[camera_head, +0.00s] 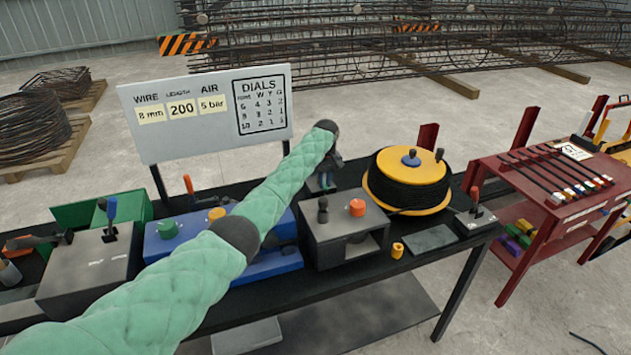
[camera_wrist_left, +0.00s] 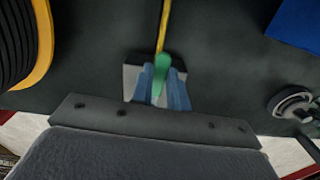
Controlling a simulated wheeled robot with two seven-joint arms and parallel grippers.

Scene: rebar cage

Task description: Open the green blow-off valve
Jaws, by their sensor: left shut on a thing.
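The green blow-off valve's handle (camera_wrist_left: 162,70) shows in the left wrist view, above a grey block (camera_wrist_left: 133,82) with a thin yellow line (camera_wrist_left: 164,25) running away from it. My left gripper (camera_wrist_left: 161,95) has its two blue fingers shut on the green handle, one on each side. In the head view my left gripper (camera_head: 325,181) points down at the back of the black bench, behind the grey box with the orange knob. The arm and gripper hide the valve there. My right gripper is in neither view.
A black wire reel with a yellow rim (camera_head: 408,180) stands right of the gripper. The grey box (camera_head: 340,245) and a blue unit (camera_head: 270,264) stand nearer. A white sign board (camera_head: 205,113) stands behind left. A red rack (camera_head: 545,190) stands at the right.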

